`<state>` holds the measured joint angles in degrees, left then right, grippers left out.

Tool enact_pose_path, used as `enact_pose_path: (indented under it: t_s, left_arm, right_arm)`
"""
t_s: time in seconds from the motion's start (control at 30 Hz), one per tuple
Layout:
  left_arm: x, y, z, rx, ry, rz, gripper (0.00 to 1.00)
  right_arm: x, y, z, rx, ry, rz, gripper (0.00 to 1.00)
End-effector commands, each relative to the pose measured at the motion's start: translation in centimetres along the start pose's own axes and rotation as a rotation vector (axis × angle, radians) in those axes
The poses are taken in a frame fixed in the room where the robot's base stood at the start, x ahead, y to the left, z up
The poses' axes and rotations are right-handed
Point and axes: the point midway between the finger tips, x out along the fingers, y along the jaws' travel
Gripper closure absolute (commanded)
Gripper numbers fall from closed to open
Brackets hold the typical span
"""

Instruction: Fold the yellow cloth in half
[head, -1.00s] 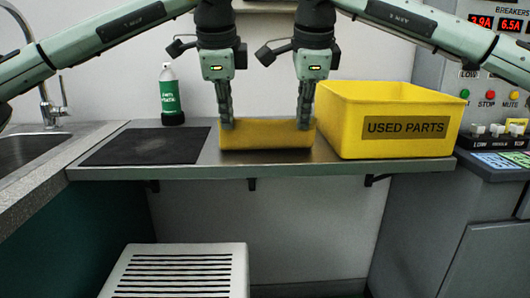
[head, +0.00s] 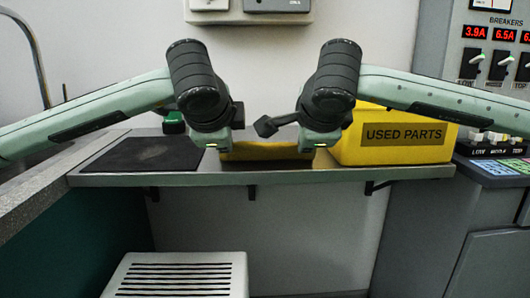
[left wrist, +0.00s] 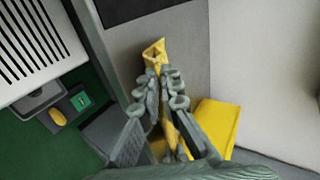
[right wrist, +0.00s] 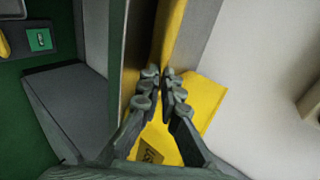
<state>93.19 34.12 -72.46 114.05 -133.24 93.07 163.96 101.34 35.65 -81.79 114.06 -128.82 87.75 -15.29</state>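The yellow cloth (head: 265,151) shows in the head view as a low strip on the metal shelf, between my two grippers and partly hidden by them. In the left wrist view my left gripper (left wrist: 170,92) is shut on the cloth (left wrist: 153,54), which shows edge-on with a small loop beyond the fingertips. In the right wrist view my right gripper (right wrist: 161,87) is shut on the cloth (right wrist: 168,38), which runs away from the fingertips as a narrow strip. The fingers are hidden in the head view. How the cloth's lower part lies cannot be told.
A yellow USED PARTS bin (head: 405,150) stands close right of the cloth. A dark mat (head: 145,155) lies left on the shelf (head: 215,180). A green bottle (head: 174,123), mostly hidden by my left arm, stands behind. Breaker controls (head: 492,138) are at far right.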

Motion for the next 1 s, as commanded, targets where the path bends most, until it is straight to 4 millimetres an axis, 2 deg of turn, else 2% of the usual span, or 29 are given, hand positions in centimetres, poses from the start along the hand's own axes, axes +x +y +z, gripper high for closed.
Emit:
enact_pose_path:
  t_s: [0.07,0.1,0.33,0.57,0.67,1.0]
  left_arm:
    - [0.0,0.0,0.0,0.0,0.0,0.0,1.0]
    - [0.0,0.0,0.0,0.0,0.0,0.0,0.91]
    - [0.0,0.0,0.0,0.001,0.0,0.001,0.63]
    - [0.0,0.0,0.0,0.001,0.0,0.002,0.62]
    - [-0.6,-0.4,-0.1,0.001,0.001,0.0,0.62]
    - [-5.5,-2.6,-0.2,0.002,0.002,-0.001,0.62]
  right_arm:
    - [0.0,0.0,0.0,0.0,0.0,0.001,1.0]
    - [0.0,0.0,0.0,0.0,0.0,0.001,0.91]
    - [0.0,0.0,0.0,0.0,0.0,0.001,0.63]
    - [0.0,0.0,0.0,0.0,0.0,0.001,0.62]
    - [-0.6,-0.5,0.0,0.001,0.0,-0.001,0.62]
    - [-5.5,-2.6,0.0,-0.001,-0.001,-0.001,0.62]
